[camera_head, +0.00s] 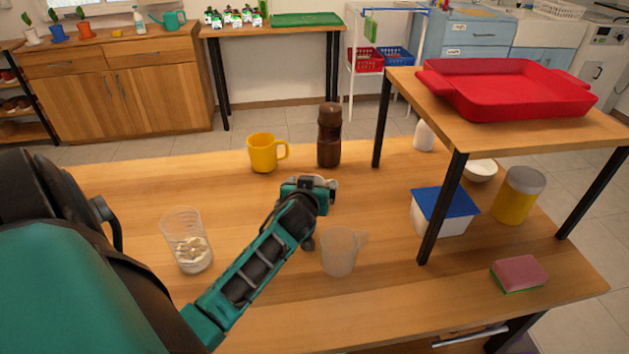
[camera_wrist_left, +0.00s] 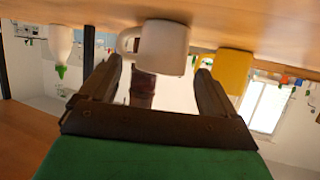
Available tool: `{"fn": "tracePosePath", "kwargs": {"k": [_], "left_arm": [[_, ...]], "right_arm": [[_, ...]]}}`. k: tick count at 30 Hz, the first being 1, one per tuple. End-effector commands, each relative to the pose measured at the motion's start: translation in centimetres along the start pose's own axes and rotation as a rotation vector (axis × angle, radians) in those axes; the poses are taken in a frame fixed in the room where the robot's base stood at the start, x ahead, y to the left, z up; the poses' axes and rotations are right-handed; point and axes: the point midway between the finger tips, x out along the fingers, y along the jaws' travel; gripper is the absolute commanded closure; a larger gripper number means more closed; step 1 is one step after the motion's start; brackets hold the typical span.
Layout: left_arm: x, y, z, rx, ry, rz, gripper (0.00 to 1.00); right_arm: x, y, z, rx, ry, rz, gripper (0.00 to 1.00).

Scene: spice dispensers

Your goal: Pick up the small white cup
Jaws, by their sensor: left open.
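The small white cup (camera_wrist_left: 160,48) shows in the left wrist view, which is upside down. It stands upright on the table, with its handle at the left of that picture. My left gripper (camera_wrist_left: 158,72) is open, with its fingers apart and the cup ahead between their tips. One fingertip is close to the handle; I cannot tell whether it touches. In the head view my left gripper (camera_head: 318,186) is over the middle of the table and appears to hide the cup. My right gripper is not in view.
A yellow mug (camera_head: 263,154) and a brown bottle (camera_head: 329,138) stand beyond my gripper. A frosted jug (camera_head: 339,253) and a clear glass (camera_head: 188,245) stand nearer. A blue-lidded container (camera_head: 444,210) stands to the right, near a raised shelf (camera_head: 510,133) with a red tray (camera_head: 515,90).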

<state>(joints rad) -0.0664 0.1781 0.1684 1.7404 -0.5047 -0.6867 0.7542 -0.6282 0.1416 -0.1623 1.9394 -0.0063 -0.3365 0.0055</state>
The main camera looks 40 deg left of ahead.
Motion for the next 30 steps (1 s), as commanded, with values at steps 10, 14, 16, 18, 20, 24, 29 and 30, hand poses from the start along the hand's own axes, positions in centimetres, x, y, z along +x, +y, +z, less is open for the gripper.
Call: {"fn": "tracePosePath", "kwargs": {"k": [10, 14, 16, 18, 20, 24, 29, 30], "left_arm": [[1.37, 0.0, -0.01, -0.001, 0.0, 0.001, 0.1], [1.35, 0.0, 0.0, -0.001, 0.0, 0.001, 0.17], [1.34, 0.0, 0.0, -0.001, 0.0, 0.001, 0.24], [1.34, 0.0, 0.01, -0.001, 0.0, 0.001, 0.31], [1.34, 0.0, 0.01, -0.001, 0.0, 0.001, 0.37], [1.33, 0.0, 0.02, -0.001, 0.0, 0.001, 0.5], [1.33, 0.0, 0.03, -0.001, -0.001, 0.001, 0.65], [1.33, 0.0, 0.03, -0.001, -0.001, 0.001, 0.69]], "right_arm": [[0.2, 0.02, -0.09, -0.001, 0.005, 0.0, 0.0], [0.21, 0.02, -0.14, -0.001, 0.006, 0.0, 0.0], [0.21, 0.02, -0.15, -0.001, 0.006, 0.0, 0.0], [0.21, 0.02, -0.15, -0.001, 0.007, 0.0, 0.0], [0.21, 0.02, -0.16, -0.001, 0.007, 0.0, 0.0], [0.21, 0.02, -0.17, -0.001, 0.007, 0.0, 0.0], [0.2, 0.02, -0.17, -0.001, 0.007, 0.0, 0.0], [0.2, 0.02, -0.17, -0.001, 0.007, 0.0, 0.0]]}}
